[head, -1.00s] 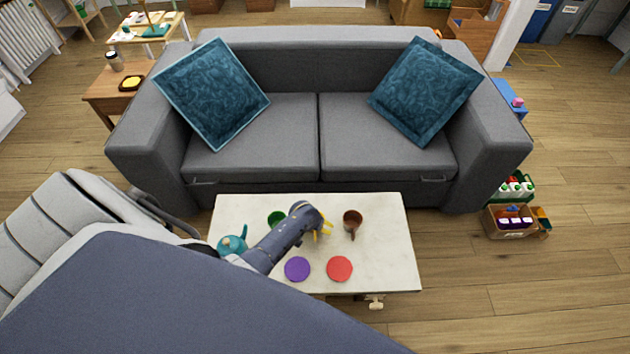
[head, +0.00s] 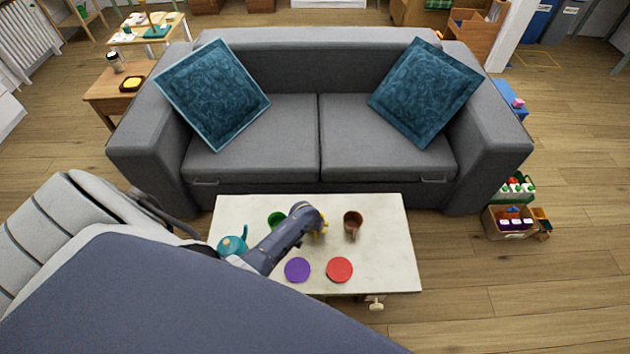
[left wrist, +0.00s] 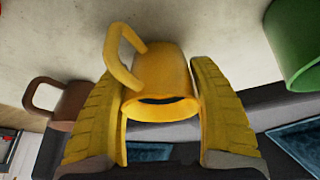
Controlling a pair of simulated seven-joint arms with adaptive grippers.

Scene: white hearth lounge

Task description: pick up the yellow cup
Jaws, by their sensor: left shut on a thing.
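The yellow cup (left wrist: 163,75) sits between the two yellow fingers of my left gripper (left wrist: 155,90) in the left wrist view, its handle at the upper left. The gripper is shut on the cup's sides. In the head view my left gripper (head: 322,229) is over the middle of the white table (head: 385,265), and its wrist and fingers hide most or all of the cup. I cannot tell whether the cup is clear of the tabletop. My right gripper is not in view.
A brown cup (head: 353,223) stands just right of the gripper. A green cup (head: 276,219) and a teal teapot (head: 233,243) are on its left. A purple disc (head: 297,270) and a red disc (head: 340,270) lie in front. A grey sofa (head: 320,185) stands behind.

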